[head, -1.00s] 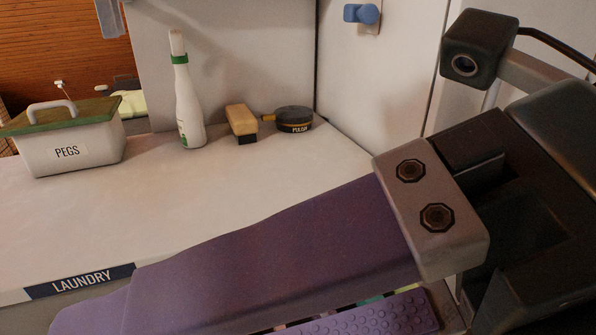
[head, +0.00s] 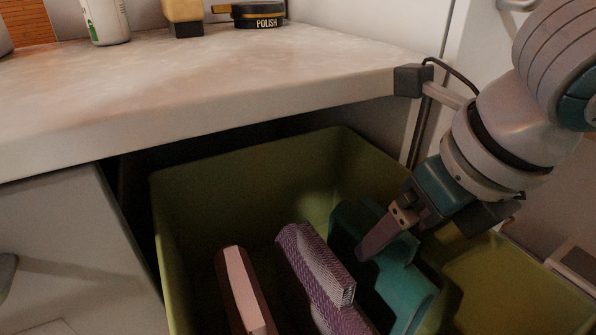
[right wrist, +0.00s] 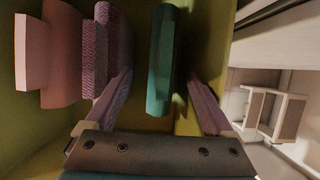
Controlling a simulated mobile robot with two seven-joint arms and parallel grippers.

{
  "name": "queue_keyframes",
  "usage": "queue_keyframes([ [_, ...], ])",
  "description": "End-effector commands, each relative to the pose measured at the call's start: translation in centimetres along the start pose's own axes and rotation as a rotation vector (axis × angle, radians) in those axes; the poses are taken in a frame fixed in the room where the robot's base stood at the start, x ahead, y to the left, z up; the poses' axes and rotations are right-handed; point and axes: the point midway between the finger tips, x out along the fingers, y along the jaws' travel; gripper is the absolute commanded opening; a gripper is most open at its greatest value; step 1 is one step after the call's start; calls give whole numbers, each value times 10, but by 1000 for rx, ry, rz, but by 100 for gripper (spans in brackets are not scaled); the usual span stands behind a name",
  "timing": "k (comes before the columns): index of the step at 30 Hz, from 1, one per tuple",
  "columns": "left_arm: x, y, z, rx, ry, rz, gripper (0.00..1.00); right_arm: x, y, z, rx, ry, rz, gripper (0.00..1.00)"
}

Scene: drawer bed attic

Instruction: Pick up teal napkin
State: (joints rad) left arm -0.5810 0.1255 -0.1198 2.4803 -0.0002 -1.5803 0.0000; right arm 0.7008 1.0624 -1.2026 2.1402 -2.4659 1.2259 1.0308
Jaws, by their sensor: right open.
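The teal napkin (head: 402,285) stands folded on edge inside the open olive-green drawer (head: 250,165), toward its right side. In the right wrist view the teal napkin (right wrist: 163,70) shows as an upright slab between my two purple fingers. My right gripper (head: 385,243) reaches down into the drawer from the right, at the top of the teal napkin. In the right wrist view my right gripper (right wrist: 160,80) is open, with one finger on each side of the napkin and visible gaps. My left gripper is not in view.
A purple patterned folded cloth (head: 318,275) stands left of the teal napkin, close to one finger. A pink folded cloth (head: 240,290) stands further left. The pale countertop (head: 200,85) overhangs the drawer's back. A polish tin (head: 258,15) and a white bottle (head: 105,20) stand on it.

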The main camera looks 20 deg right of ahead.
Motion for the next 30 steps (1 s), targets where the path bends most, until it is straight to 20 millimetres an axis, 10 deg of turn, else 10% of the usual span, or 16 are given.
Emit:
queue_keyframes([
  [12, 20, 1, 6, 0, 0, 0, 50, 53, -3, 3, -1, 0, 3, 88],
  [21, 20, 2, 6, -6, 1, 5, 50, 56, -3, 3, -1, 0, 4, 88],
  [30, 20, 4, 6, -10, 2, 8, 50, 56, -3, 3, -1, 1, 3, 54],
])
